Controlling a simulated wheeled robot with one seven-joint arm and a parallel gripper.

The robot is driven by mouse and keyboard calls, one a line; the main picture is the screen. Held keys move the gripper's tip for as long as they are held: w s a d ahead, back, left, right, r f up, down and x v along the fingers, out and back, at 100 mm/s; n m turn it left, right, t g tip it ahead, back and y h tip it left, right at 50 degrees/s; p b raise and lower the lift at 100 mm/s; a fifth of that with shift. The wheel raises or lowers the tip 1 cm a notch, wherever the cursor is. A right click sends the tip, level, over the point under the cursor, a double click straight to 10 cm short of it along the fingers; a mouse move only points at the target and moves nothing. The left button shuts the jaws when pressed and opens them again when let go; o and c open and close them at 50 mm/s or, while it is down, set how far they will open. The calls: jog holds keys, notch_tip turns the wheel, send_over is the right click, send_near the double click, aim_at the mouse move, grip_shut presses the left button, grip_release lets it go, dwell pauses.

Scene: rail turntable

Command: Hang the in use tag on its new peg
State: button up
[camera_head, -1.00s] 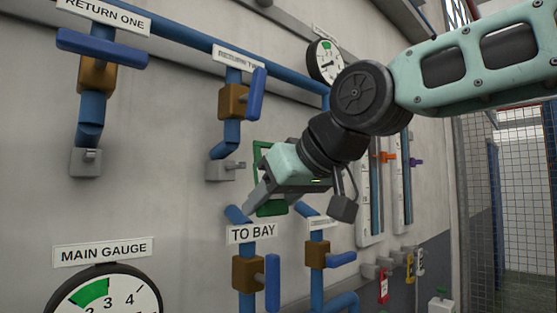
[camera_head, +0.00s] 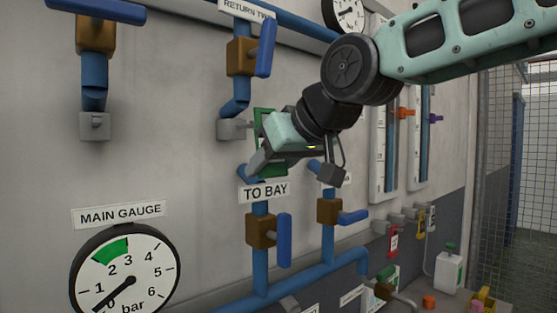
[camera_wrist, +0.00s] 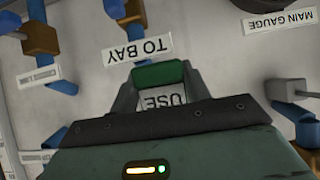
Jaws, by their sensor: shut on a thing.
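My gripper (camera_head: 258,163) is shut on the green-framed tag (camera_head: 264,118), in front of the wall just above the TO BAY label. In the wrist view the tag's green bar (camera_wrist: 160,73) sits between the fingertips, and the letters "USE" show upside down on its white face. The gripper hides much of the tag in the head view. A grey block with a short peg (camera_head: 228,130) is on the wall under the RETURN TWO pipe, just left of the gripper. Another such block (camera_head: 94,126) is under the pipe at far left. Neither peg carries a tag.
The TO BAY label (camera_head: 264,191) and its blue-handled valve (camera_head: 262,231) are below the gripper. The main gauge (camera_head: 125,275) is at lower left. Red and yellow tags (camera_head: 393,239) hang on pegs at lower right. Bare wall lies between the two left pipes.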

jog(key=w+a+f+p, duration=0.1)
jog(key=w+a, duration=0.2)
jog(key=w, duration=0.2)
jog(key=shift+w+a, duration=0.2)
jog(key=shift+a, duration=0.1)
dwell(0.5)
jog(key=shift+f, duration=0.1)
dwell(0.5)
jog(key=o, duration=1)
